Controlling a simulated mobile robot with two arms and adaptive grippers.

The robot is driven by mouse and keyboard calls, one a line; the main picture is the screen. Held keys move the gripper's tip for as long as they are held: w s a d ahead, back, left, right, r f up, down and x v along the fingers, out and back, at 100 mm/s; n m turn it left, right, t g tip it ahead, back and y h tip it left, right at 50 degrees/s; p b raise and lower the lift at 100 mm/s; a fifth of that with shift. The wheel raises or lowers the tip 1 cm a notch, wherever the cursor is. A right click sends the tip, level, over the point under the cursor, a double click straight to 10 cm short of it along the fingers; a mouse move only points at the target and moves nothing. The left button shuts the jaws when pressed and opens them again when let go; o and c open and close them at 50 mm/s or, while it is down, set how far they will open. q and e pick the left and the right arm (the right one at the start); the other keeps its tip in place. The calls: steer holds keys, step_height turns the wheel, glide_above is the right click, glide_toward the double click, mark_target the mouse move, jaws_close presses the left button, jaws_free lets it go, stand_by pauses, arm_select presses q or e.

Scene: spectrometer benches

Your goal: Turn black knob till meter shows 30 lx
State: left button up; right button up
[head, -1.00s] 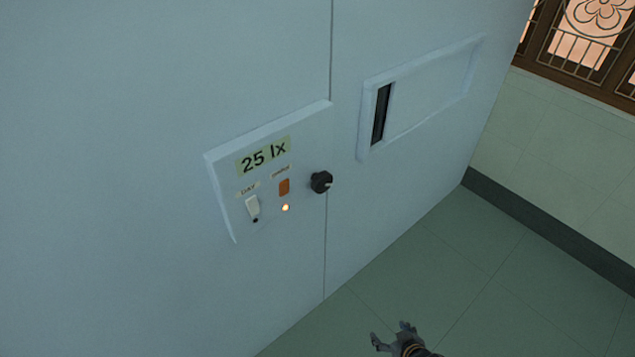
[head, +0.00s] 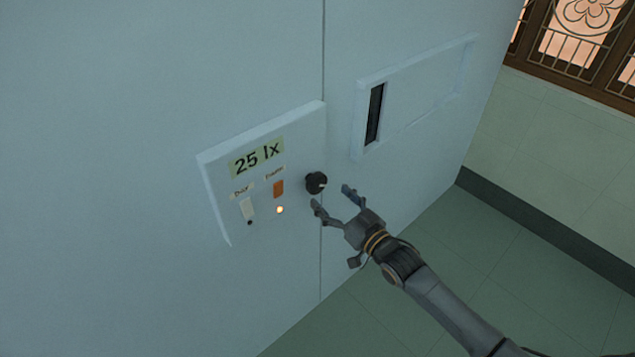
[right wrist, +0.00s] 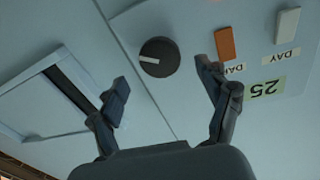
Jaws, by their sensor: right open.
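The black knob (head: 316,183) sticks out at the right edge of the wall panel (head: 217,190). It carries a pale pointer mark. The meter (head: 257,158) on that panel reads 25 lx. My right gripper (head: 331,198) is open and empty just in front of and to the lower right of the knob, apart from it. In the right wrist view the knob (right wrist: 159,57) lies beyond the gap between my open fingers (right wrist: 163,83), its white mark pointing left. My left gripper is not in view.
An orange switch (head: 278,188) and a white switch (head: 247,209) sit under the meter, with a lit lamp (head: 280,210) below the orange one. A framed recess (head: 415,95) with a dark slot is right of the knob. Green floor (head: 440,240) lies below.

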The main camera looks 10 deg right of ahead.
mark_target(319, 186)
steer(key=x, duration=0.6)
steer(key=shift+w, duration=0.1)
steer(key=shift+c, duration=0.2)
steer(key=c, duration=1.1)
steer(key=shift+f, duration=0.1)
